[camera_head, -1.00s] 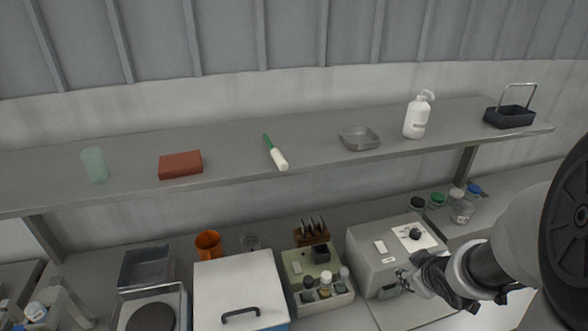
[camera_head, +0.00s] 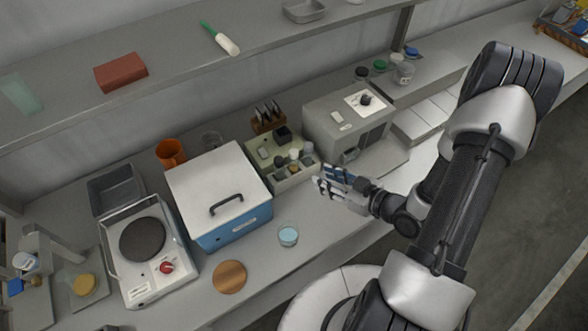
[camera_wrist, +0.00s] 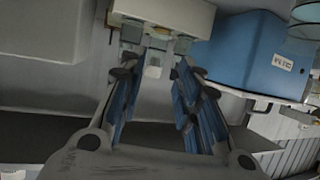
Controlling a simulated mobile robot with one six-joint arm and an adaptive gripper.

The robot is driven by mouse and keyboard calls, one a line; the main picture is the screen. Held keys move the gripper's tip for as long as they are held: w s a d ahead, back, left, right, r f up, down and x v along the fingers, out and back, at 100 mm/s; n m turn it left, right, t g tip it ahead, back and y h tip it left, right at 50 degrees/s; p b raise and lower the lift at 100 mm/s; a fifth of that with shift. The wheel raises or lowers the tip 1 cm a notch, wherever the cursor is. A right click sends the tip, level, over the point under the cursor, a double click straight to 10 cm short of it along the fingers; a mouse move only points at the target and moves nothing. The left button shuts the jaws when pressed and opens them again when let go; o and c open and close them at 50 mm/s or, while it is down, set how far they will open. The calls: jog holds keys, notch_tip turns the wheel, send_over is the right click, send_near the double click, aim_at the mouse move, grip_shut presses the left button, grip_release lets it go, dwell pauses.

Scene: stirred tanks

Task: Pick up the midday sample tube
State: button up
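No tube can be told for sure as the midday sample tube; no label is readable. A cream tray (camera_head: 292,180) holds several small capped containers and blocks, and stands between the blue box and the grey machine in the head view. The tray also shows at the top of the wrist view (camera_wrist: 165,14). My gripper (camera_head: 325,187) is in front of the tray's right side, close to it in the picture. In the wrist view my gripper (camera_wrist: 153,72) has its blue-padded fingers apart, with a small pale block or cap (camera_wrist: 153,66) showing beyond the gap. Nothing is clearly held.
A blue box with a white lid (camera_head: 215,182) stands left of the tray, the grey machine (camera_head: 335,120) right. A wooden rack (camera_head: 268,122) stands behind. A pale blue-topped cup (camera_head: 288,236) and a round wooden disc (camera_head: 229,277) sit on the front bench, with bare surface between.

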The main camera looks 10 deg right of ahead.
aim_at(297, 163)
jog(key=x, duration=0.6)
jog(key=shift+w+a+f+b, duration=0.1)
jog(key=shift+w+a+b, duration=0.05)
jog(key=shift+w+b, duration=0.15)
jog(key=shift+r+b+x, duration=0.2)
jog(key=shift+r+x, duration=0.05)
jog(key=shift+x, duration=1.05)
jog(key=shift+r+b+x, duration=0.15)
jog(key=shift+r+x, duration=0.1)
jog(key=shift+x, duration=1.05)
jog(key=shift+w, duration=0.2)
jog(key=shift+c, duration=0.2)
jog(key=c, duration=0.7)
